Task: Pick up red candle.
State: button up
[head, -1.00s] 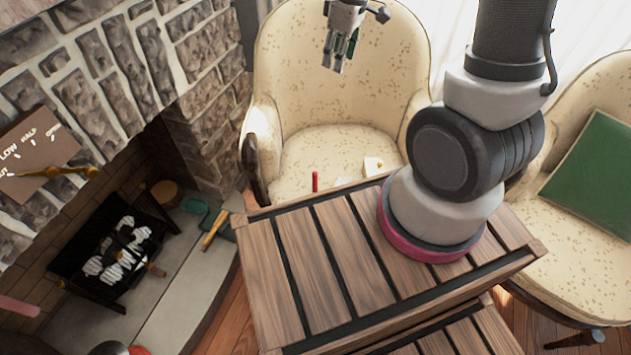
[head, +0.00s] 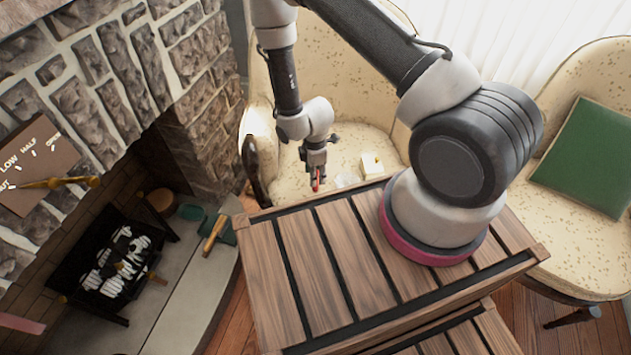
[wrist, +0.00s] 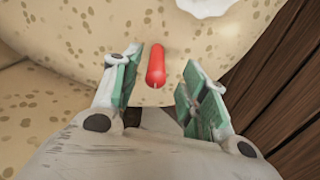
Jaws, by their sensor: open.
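My gripper is open, with a gap on both sides of the candle. In the head view my gripper (head: 315,172) points down at the candle (head: 316,184), which is partly hidden by the fingers. I cannot tell the exact height of the fingers over the seat.
The wooden slatted crate (head: 262,240) stands close in front of the armchair (head: 270,170). A cream block (head: 371,165) and a white item (head: 346,179) lie on the seat to the right. The stone fireplace (head: 130,70) is at left. A green cushion (head: 590,155) rests on another chair.

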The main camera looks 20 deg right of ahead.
jog(key=f, duration=0.5)
jog(key=shift+w+f, duration=0.25)
jog(key=shift+f, duration=0.05)
jog(key=shift+c, duration=0.4)
grip_shut()
